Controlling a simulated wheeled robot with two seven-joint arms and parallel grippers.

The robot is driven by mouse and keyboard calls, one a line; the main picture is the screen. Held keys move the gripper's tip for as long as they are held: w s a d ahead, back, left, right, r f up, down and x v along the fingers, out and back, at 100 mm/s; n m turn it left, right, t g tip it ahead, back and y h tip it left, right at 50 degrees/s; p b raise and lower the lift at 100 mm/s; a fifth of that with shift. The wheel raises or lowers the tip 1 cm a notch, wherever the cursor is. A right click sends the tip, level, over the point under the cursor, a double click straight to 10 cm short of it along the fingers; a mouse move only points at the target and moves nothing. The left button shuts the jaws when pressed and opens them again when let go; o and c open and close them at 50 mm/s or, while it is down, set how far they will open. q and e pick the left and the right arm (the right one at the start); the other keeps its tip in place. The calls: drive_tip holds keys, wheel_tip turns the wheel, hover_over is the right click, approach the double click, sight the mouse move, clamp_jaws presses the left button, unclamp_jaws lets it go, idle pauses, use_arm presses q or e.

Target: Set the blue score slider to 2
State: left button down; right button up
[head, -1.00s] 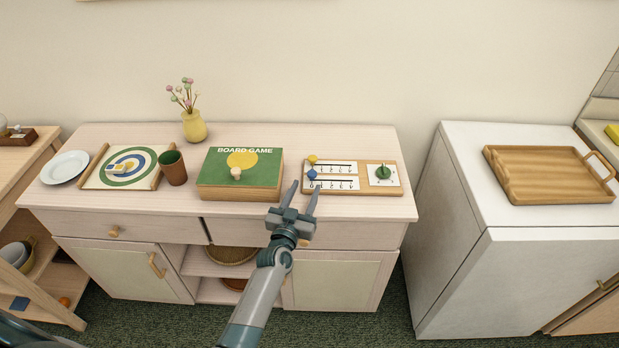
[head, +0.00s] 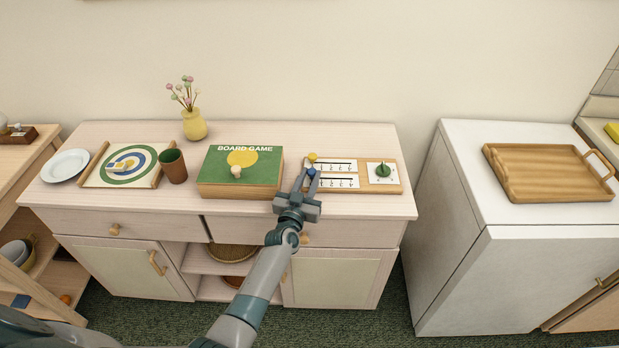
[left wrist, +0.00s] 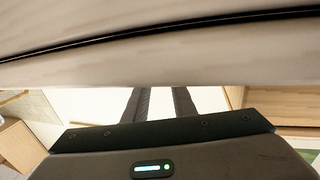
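The wooden score board (head: 395,188) lies on the cabinet top near its right end, with two white numbered tracks. The blue slider knob (head: 311,172) is at the left end of the lower track (head: 340,182). The yellow knob (head: 312,157) is at the left end of the upper track (head: 335,165). My left gripper (head: 308,176) reaches in from the front, fingers apart, with the blue knob between or just beyond the fingertips. Contact cannot be told. In the left wrist view the two dark fingers (left wrist: 160,102) stand apart; the knob is not visible there. My right gripper is not in view.
A green dial (head: 383,170) sits at the board's right. The board game box (head: 240,185) stands close to the left of the gripper. A cup (head: 173,167), target board (head: 95,178), plate (head: 65,166) and vase (head: 194,125) are farther left. The cabinet top's right front is clear.

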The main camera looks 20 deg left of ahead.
sight(329, 185)
use_arm(q)
drive_tip(key=d, duration=0.2)
drive_tip(key=w+d, duration=0.1)
drive_tip(key=d, duration=0.3)
drive_tip(key=shift+w, duration=0.35)
drive_tip(key=shift+a, duration=0.1)
drive_tip(key=c, duration=1.5)
unclamp_jaws()
drive_tip(key=shift+o, duration=0.2)
drive_tip(key=shift+s, duration=0.2)
drive_tip(key=shift+s+r+p, duration=0.1)
drive_tip(key=shift+s+p, duration=0.45)
drive_tip(key=shift+p, duration=0.05)
drive_tip(key=s+p, duration=0.7)
drive_tip(key=s, duration=0.9)
drive_tip(key=shift+d, duration=0.2)
